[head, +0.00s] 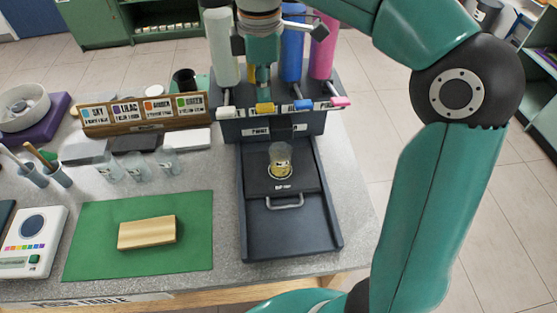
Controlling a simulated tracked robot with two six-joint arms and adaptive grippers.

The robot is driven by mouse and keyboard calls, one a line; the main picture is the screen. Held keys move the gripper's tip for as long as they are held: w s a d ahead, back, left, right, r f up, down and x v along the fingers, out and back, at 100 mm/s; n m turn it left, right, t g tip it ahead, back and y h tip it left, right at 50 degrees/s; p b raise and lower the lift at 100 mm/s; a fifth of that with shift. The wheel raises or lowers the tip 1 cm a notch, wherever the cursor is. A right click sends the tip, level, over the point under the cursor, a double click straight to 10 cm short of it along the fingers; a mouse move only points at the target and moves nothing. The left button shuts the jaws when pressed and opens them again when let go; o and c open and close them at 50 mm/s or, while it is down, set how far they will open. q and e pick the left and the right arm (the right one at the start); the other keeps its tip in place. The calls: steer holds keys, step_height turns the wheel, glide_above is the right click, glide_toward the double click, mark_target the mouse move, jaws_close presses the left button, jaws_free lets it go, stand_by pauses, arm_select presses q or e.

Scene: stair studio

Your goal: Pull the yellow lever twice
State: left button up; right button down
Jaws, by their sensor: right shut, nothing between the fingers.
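The yellow lever (265,108) sticks out from the front of a dark dispenser (315,122), between a white lever (224,113) and a blue lever (303,104). A pink lever (341,101) is at the right end. My right gripper (263,82) points down just above and behind the yellow lever in the picture. It is shut and empty; whether it touches the lever I cannot tell. A clear jar (281,153) with some yellow at its bottom stands upright on the dispenser's dark tray (290,232). My left gripper is not in view.
White, blue (292,45) and pink (323,45) tubes rise from the dispenser around my gripper. Left are a label rack (145,115), several clear jars (136,167), and a wooden block (147,232) on a green mat (85,240). A scale (30,240) stands far left.

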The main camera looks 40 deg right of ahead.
mark_target(264, 106)
steer(key=shift+f+b, duration=2)
steer(key=shift+f, duration=1)
steer(key=shift+r, duration=0.15)
steer(key=shift+r+p, duration=3.1)
steer(key=shift+p, duration=0.35)
step_height(264, 106, up, 3)
steer(key=p, duration=0.2)
steer(key=shift+f+p, duration=0.2)
steer(key=shift+p, duration=0.15)
steer(key=shift+r, duration=0.7)
step_height(264, 106, up, 2)
